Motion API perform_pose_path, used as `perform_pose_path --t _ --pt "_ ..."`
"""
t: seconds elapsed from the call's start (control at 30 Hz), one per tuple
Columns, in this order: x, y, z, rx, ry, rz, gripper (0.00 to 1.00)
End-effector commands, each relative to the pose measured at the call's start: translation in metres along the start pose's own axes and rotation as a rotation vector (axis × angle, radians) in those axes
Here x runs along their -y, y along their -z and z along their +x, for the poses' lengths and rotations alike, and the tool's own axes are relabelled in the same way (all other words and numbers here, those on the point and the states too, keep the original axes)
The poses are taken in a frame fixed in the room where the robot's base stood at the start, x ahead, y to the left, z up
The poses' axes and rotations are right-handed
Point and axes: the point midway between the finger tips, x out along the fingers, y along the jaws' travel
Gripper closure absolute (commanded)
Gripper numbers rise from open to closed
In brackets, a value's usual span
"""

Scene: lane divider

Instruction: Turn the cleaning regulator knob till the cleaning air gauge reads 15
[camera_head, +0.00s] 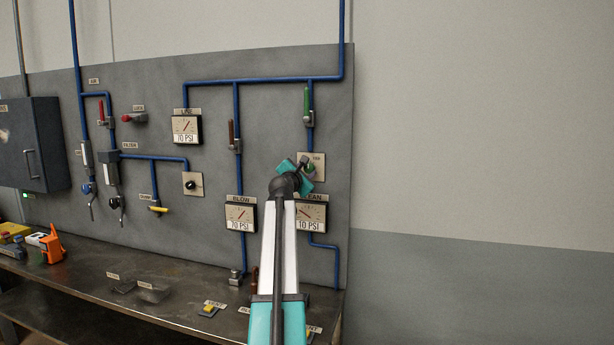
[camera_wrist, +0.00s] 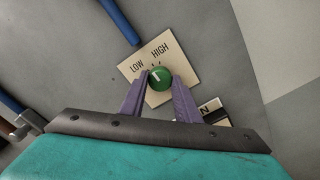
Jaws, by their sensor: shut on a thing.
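The cleaning regulator knob (camera_wrist: 159,78) is green with a white pointer line and sits on a cream plate marked LOW and HIGH (camera_wrist: 186,73). My gripper (camera_wrist: 159,85) is shut on the knob, one purple finger on each side. In the head view the knob (camera_head: 311,168) shows small beside my gripper (camera_head: 308,165), and my arm partly covers the plate. The cleaning air gauge (camera_head: 311,217) is below and reads 10 PSI. In the wrist view only a corner of the gauge (camera_wrist: 212,107) shows, with its reading hidden.
The BLOW gauge (camera_head: 241,214) left of my arm and the line gauge (camera_head: 186,127) higher up both read 70 PSI. A green-handled valve (camera_head: 307,103) is above the knob on a blue pipe. A metal bench (camera_head: 190,290) runs below the panel. The wall at right is clear.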

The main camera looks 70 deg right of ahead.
Motion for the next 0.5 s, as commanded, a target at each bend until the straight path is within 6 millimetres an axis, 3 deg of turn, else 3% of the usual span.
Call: perform_pose_path --t 0.5 --pt "0.0019 0.001 -0.0004 -0.001 0.005 0.054 0.93"
